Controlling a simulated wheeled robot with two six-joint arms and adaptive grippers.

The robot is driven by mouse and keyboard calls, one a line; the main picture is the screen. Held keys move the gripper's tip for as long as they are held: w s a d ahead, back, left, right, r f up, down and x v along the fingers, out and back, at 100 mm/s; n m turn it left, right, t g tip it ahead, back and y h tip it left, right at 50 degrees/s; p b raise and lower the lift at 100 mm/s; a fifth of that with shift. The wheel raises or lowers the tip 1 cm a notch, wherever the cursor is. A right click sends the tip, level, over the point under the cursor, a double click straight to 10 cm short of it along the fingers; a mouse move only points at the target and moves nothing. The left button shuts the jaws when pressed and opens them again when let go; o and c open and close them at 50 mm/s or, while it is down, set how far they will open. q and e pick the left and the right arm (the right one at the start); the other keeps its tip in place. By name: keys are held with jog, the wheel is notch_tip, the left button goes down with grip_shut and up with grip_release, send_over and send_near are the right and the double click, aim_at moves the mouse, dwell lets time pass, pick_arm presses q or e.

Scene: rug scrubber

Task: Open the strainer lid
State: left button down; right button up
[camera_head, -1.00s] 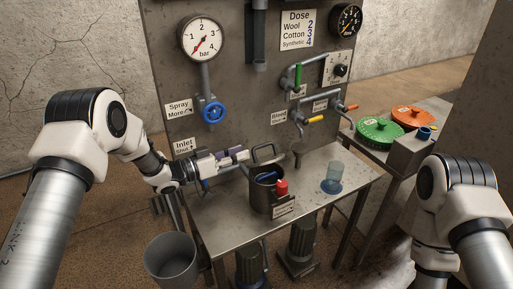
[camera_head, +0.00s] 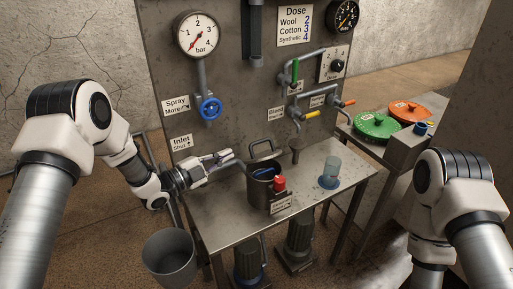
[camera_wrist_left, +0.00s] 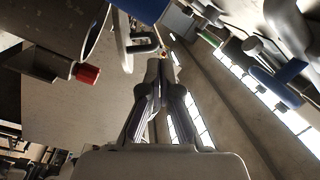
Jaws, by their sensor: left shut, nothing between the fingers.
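The strainer (camera_head: 260,196) is a dark cylindrical pot on the metal bench, with a red knob (camera_head: 280,184) on its front side and something blue in its mouth. A dark loop-shaped frame (camera_head: 264,148) stands up behind its rim; I cannot tell whether it is the lid or a handle. My left gripper (camera_head: 229,156) is shut and empty, to the left of the strainer and apart from it. In the left wrist view the closed fingers (camera_wrist_left: 160,66) point towards a looped handle (camera_wrist_left: 140,46), with the red knob (camera_wrist_left: 87,73) at left. My right gripper is out of view.
The metal bench (camera_head: 222,207) also holds a bluish clear cup (camera_head: 331,170). The panel behind carries a blue valve wheel (camera_head: 210,108), pipes and taps. A grey bucket (camera_head: 168,262) stands at lower left. Green (camera_head: 377,125) and orange (camera_head: 409,111) lids are at right.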

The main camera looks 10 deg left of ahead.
aim_at(259, 157)
pick_arm(q)
jog(key=s+d+m+y+p, duration=0.2)
jog(key=s+d+m, duration=0.1)
jog(key=d+m, duration=0.15)
jog(key=shift+m+t, duration=0.25)
jog(key=shift+t, duration=0.05)
jog(key=x, duration=0.2)
jog(key=p+x, duration=0.1)
jog(key=x, duration=0.5)
jog(key=shift+w+a+r+p, duration=0.15)
jog(key=shift+w+r+p, duration=0.15)
jog(key=shift+w+p, duration=0.15)
jog(key=shift+w, duration=0.1)
